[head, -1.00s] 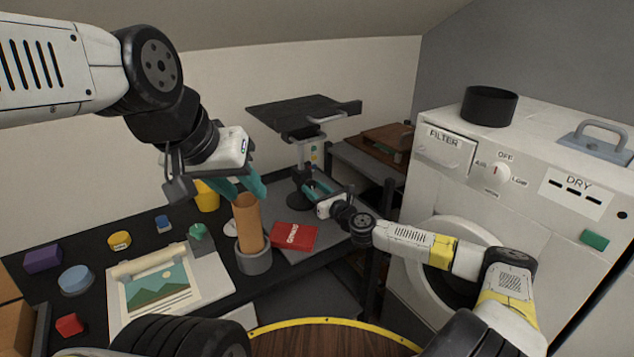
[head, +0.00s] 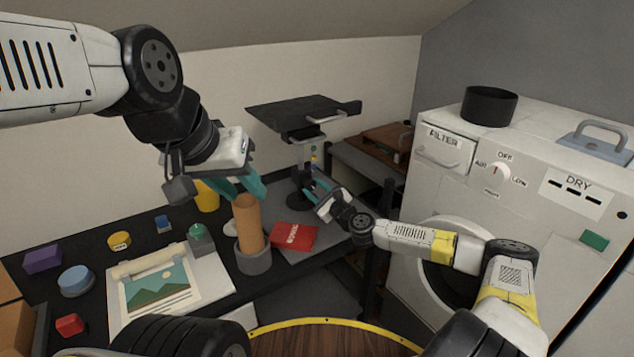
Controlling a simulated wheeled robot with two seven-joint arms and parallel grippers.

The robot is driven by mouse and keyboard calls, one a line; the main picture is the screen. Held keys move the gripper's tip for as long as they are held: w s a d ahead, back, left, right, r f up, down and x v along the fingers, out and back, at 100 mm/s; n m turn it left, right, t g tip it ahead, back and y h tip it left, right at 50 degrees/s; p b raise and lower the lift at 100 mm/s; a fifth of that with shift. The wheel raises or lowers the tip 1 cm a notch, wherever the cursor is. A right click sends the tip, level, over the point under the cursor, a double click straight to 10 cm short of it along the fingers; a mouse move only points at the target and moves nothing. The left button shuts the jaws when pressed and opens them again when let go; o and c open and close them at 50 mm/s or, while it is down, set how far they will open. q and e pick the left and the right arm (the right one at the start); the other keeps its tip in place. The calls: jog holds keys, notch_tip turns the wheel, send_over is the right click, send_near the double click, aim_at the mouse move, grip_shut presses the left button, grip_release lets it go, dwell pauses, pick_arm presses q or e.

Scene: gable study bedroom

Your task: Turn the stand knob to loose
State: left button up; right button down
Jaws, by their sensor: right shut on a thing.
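The stand (head: 302,169) rises at the back of the dark desk, with a round black base, a grey post and a dark flat top (head: 303,114). Small coloured marks show on its post. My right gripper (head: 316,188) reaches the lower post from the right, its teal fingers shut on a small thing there. That thing fits the stand knob, but the fingers hide it and I cannot read its setting. My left gripper (head: 238,188) is open, its teal fingers apart just above and behind an upright orange-brown cylinder (head: 249,222), away from the stand.
The cylinder stands in a grey cup (head: 253,259). A red box (head: 294,236) lies near the stand's base, and a yellow cup (head: 207,197) stands behind my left gripper. A picture sheet (head: 158,285) lies at left. A white machine (head: 460,190) fills the right side.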

jog(key=n, duration=0.3)
jog(key=shift+n, duration=0.4)
jog(key=n, duration=0.4)
jog(key=shift+n, duration=0.3)
jog(key=n, duration=0.8)
jog(key=shift+r, duration=0.15)
jog(key=n, duration=0.5)
jog(key=shift+n, duration=2.5)
